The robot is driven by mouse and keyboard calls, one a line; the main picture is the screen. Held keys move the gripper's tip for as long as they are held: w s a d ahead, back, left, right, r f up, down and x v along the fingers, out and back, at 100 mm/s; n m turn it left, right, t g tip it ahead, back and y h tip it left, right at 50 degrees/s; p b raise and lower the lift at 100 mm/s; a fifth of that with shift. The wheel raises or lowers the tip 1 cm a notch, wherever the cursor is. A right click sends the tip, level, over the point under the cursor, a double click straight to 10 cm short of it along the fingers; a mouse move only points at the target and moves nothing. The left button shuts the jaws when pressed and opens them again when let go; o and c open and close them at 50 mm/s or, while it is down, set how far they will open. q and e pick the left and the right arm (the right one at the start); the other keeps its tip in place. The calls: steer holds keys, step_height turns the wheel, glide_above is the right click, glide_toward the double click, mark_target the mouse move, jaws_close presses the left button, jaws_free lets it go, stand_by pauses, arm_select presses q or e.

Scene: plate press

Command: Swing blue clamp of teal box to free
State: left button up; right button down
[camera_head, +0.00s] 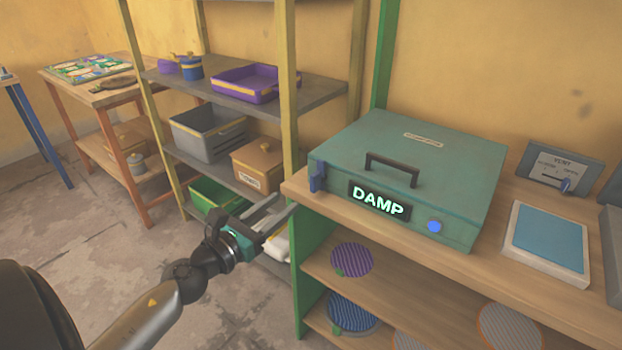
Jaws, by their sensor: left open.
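The teal box (400,165) sits closed on a wooden bench top, with a dark handle and a label reading DAMP on its front. The blue clamp (316,178) is a small upright piece at the box's left front corner. A round blue button (434,226) shows on the front right. My left gripper (286,203) is open and empty, in front of the bench's left edge, below and left of the blue clamp and apart from it. My right gripper is not in view.
A white-framed blue pad (548,238) lies on the bench right of the box, with a small grey panel (560,168) behind it. Striped discs (352,260) lie on the shelves below. Metal shelving with a purple tray (250,82) stands behind left. Bare floor shows left.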

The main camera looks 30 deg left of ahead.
mark_target(312, 180)
arm_select(q)
steer(key=w, duration=0.7)
steer(key=w+p, duration=0.1)
steer(key=w, duration=0.2)
steer(key=shift+w+d, duration=0.2)
steer(key=shift+d, duration=0.2)
steer(key=shift+c, duration=0.4)
jaws_close()
